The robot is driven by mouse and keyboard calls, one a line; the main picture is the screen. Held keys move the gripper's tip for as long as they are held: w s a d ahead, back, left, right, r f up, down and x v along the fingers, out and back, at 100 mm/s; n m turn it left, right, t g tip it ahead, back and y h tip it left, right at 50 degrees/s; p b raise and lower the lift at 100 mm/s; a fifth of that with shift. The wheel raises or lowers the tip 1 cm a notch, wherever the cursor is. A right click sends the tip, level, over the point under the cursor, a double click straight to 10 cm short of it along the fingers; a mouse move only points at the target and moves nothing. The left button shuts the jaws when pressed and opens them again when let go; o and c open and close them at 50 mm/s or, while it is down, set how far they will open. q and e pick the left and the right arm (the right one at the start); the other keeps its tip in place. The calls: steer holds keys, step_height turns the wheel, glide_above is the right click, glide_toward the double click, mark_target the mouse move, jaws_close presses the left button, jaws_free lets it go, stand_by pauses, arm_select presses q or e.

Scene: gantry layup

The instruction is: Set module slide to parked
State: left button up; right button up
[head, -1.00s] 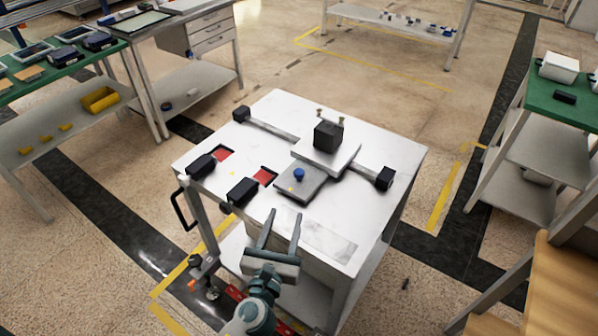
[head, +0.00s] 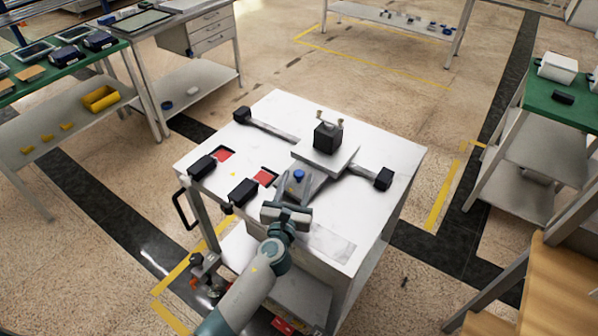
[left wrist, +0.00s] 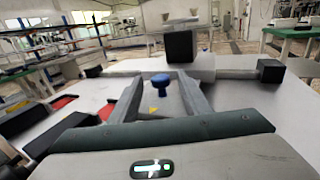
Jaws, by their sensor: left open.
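The module slide is a white carriage (head: 345,160) on a rail, with a black block (head: 327,137) on top and a grey plate with a blue knob (head: 299,174) at its front. It sits right of the rail's middle. My left gripper (head: 297,184) is open over the grey plate, pointing at the knob. In the left wrist view the blue knob (left wrist: 161,82) shows between the two spread fingers, with no finger seen touching it. The gripper hides part of the grey plate. My right gripper is not in view.
The rail (head: 268,127) ends in black blocks (head: 241,114) (head: 384,179) on the white cart top (head: 275,101). Two red pads (head: 223,154) (head: 264,177) with black blocks lie at left. A black handle (head: 180,210) juts from the cart's left side. Green-topped benches stand left and right.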

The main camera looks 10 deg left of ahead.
mark_target(298, 177)
arm_select(q)
steer(key=shift+w, duration=1.7)
steer(key=shift+c, duration=0.3)
jaws_close()
steer(key=w+a, duration=0.1)
steer(key=a, duration=0.1)
steer(key=w+a, duration=0.1)
steer(key=a, duration=0.2)
steer(key=w+a, duration=0.1)
steer(key=a, duration=0.1)
steer(key=shift+w+a, duration=0.1)
steer(key=shift+a, duration=0.3)
steer(key=shift+d, duration=0.2)
steer(key=shift+o, duration=0.3)
jaws_free()
steer(key=shift+s, duration=0.25)
